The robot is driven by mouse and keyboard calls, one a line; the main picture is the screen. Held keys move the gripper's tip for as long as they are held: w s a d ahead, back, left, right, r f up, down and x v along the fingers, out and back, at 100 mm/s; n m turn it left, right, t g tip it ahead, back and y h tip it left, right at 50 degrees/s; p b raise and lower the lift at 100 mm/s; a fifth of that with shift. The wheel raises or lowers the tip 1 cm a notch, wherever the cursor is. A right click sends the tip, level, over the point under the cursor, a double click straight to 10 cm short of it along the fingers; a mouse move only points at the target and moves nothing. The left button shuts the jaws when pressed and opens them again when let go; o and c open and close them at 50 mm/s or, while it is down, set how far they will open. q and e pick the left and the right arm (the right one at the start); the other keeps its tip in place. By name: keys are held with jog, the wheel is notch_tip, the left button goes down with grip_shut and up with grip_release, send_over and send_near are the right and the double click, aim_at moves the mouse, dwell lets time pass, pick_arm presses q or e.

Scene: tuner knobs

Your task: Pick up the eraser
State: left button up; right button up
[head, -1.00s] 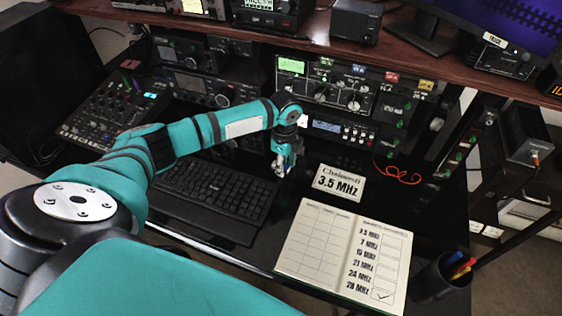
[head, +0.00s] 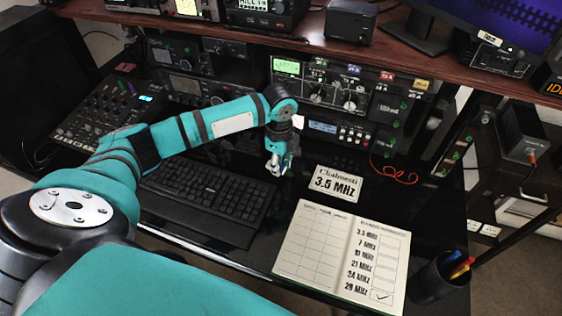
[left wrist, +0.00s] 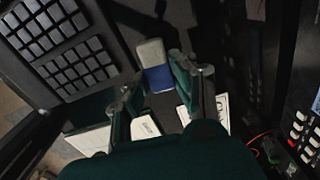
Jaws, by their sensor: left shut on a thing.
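The eraser is a small block with a white end and a blue sleeve (left wrist: 159,78). It stands out between the fingers of my left gripper (left wrist: 156,82) in the left wrist view, and the gripper is shut on it. In the head view my left gripper (head: 278,166) is over the dark desk, just right of the keyboard's upper corner. There the eraser is mostly covered by the fingers and too small to make out well. My right gripper is in neither view.
A black keyboard (head: 205,196) lies to the left of the gripper. A card reading 3.5 MHz (head: 336,183) and an open notebook (head: 318,243) lie to the right. A pen cup (head: 440,281) stands at the right edge. Radios with knobs (head: 348,92) line the back.

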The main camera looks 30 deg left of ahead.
pick_arm(q)
jog(key=s+d, duration=0.1)
jog(key=s, duration=0.3)
jog(key=s+d+r, duration=0.1)
jog(key=s+d, duration=0.1)
jog(key=s, duration=0.2)
jog(key=s+d, duration=0.2)
jog(key=s, duration=0.2)
jog(key=shift+s+d+r+b, duration=0.2)
jog(key=shift+s+b, duration=0.1)
jog(key=shift+s, duration=0.05)
